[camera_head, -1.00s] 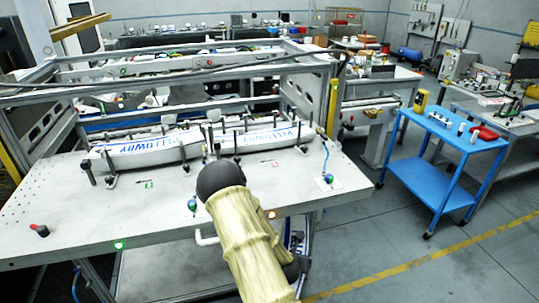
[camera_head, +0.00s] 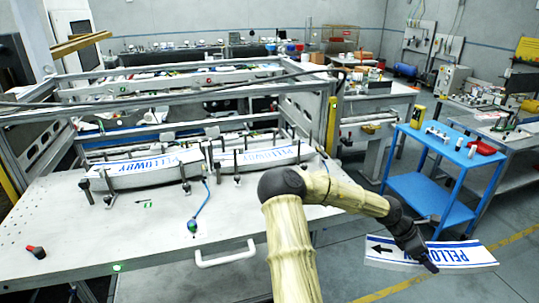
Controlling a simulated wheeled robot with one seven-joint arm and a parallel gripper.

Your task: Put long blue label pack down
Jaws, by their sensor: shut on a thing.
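My gripper (camera_head: 424,258) is at the lower right, beyond the table's right edge. It is shut on a long white label pack (camera_head: 470,254) with blue lettering, blue edge lines and a black arrow. The pack hangs over the floor, roughly level, clear of the table and cart. Two similar blue-lettered packs lie on the table between upright posts: a left pack (camera_head: 140,172) and a right pack (camera_head: 262,158). The fingertips are partly hidden against the pack.
The grey table (camera_head: 60,230) has a white handle (camera_head: 225,257) at its front and a red-black knob (camera_head: 36,251) at left. A metal frame (camera_head: 200,72) stands behind. A blue cart (camera_head: 450,146) with small items stands at right, close behind my gripper. Floor is free at lower right.

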